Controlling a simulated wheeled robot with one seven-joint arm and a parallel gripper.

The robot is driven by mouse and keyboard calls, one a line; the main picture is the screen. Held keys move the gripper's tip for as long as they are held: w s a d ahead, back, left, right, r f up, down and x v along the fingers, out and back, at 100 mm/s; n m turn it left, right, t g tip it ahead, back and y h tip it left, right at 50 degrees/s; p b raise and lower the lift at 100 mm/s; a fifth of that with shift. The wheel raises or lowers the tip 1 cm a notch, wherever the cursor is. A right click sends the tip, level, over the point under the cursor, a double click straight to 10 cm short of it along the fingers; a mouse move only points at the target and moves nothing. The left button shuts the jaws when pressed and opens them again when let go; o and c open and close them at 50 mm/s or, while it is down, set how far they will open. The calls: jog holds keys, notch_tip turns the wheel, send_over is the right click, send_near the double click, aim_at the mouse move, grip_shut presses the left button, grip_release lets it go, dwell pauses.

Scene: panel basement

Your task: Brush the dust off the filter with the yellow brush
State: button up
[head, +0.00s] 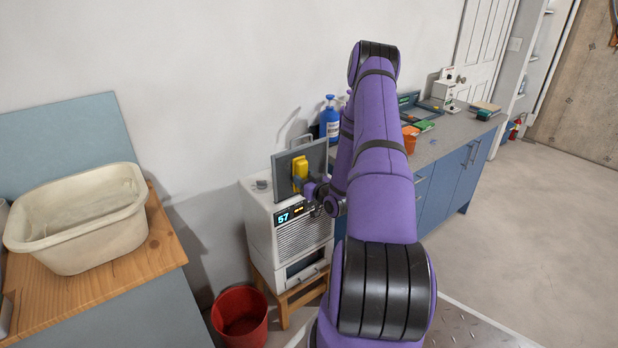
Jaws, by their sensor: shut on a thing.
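The yellow brush (300,171) is upright in front of the dark framed filter (283,166). The filter stands upright on top of a white appliance (262,222) with a lit display reading 57. My gripper (307,187) is shut on the yellow brush from the right. The brush overlaps the filter's face in the picture; I cannot tell whether its bristles touch it. Dust on the filter is too small to make out.
A red bucket (240,318) stands on the floor below the appliance. A cream basin (75,237) sits on the wooden counter (110,290) at left. A blue bottle (330,122) and an orange cup (410,138) stand on the grey counter behind my arm. The right floor is clear.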

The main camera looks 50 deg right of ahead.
jog(key=shift+w+a+r, duration=0.15)
jog(key=shift+a+r, duration=0.15)
jog(key=shift+a, duration=0.35)
jog(key=shift+w+a+r, duration=0.2)
jog(key=shift+a+r, duration=0.05)
jog(key=shift+a, duration=0.45)
jog(key=shift+w+a+r, duration=0.15)
jog(key=shift+a+r, duration=0.15)
jog(key=shift+a, duration=0.35)
jog(key=shift+s+d+r, duration=0.1)
jog(key=shift+s+d, duration=0.1)
jog(key=shift+d, duration=0.7)
jog(key=shift+s+d+r, duration=0.1)
jog(key=shift+s+d, duration=0.05)
jog(key=shift+d, duration=0.75)
jog(key=shift+c, duration=0.3)
jog(key=shift+s+d+f, duration=0.1)
jog(key=shift+s+d, duration=0.4)
jog(key=shift+d, duration=1.4)
jog(key=shift+s+d+r, duration=0.1)
jog(key=shift+s+d, duration=0.35)
jog(key=shift+d, duration=1.45)
jog(key=shift+s+d+f, duration=0.1)
jog(key=shift+s+d, duration=0.4)
jog(key=shift+d, duration=1.4)
jog(key=v, duration=0.6)
jog(key=shift+s+a, duration=0.1)
jog(key=shift+a, duration=0.05)
